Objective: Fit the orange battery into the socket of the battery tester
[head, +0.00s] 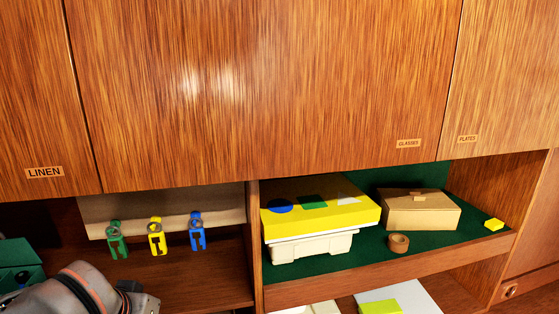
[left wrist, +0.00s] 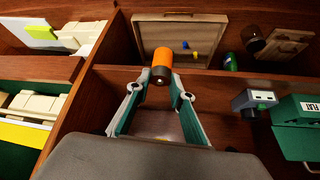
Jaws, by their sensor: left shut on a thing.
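The orange battery (left wrist: 161,66), a cylinder with a dark end band, is between the fingertips of my left gripper (left wrist: 160,85) in the left wrist view. The gripper is shut on it, and its dark end points toward the wrist camera. A small grey device with a display, which looks like the battery tester (left wrist: 254,100), stands to the right of the gripper, apart from the battery. Its socket cannot be made out. In the head view only part of my left arm shows at the lower left; battery and tester are not visible there. My right gripper is not in view.
A green box (left wrist: 298,128) labelled FLAT stands beside the grey device. A wooden divider (left wrist: 88,80) separates the compartments. Green, yellow (head: 157,237) and blue clips hang at the back. A yellow-lidded box (head: 320,215), tan box (head: 418,211) and brown ring (head: 398,243) occupy the right shelf.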

